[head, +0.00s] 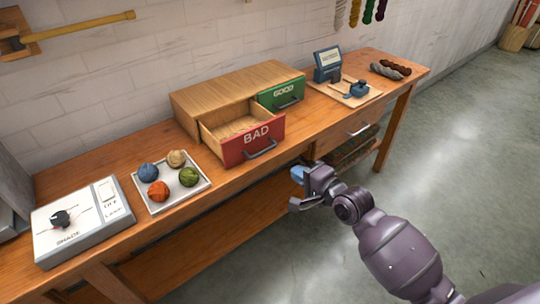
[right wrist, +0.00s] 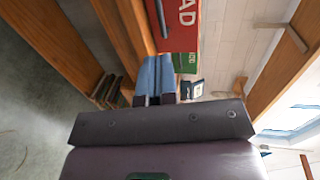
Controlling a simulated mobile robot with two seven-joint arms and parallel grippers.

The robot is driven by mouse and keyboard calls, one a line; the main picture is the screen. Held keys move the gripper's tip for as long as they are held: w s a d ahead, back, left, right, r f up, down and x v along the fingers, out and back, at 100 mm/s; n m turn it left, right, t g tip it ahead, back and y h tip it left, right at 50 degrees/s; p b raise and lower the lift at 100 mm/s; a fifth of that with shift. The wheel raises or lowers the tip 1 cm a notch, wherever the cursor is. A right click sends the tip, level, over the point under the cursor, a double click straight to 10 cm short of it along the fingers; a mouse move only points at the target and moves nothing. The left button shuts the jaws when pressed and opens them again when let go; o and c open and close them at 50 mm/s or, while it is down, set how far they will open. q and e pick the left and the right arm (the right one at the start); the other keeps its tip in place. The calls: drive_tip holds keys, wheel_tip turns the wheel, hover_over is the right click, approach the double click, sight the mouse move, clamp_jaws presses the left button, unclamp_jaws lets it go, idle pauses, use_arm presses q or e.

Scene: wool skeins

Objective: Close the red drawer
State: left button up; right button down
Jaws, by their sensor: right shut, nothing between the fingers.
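The red drawer (head: 251,142), marked BAD, is pulled out of the wooden cabinet (head: 232,90) on the bench, and its inside looks empty. Its dark handle (head: 261,150) is on the front. The green drawer (head: 282,94), marked GOOD, sits flush beside it. My right gripper (head: 296,190) is in front of the bench edge, below and to the right of the red front, apart from it. Its fingers are shut and hold nothing. In the right wrist view, the red front (right wrist: 180,22) shows beyond the blue fingers (right wrist: 154,78). My left gripper is not in view.
A white tray (head: 155,209) with several wool balls stands left of the drawer. A grey control box (head: 80,222) is further left. The bench front edge is close to my right gripper.

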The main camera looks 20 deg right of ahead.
sight(263, 152)
drive_tip(key=b+x, duration=0.2)
drive_tip(key=x, duration=1.1)
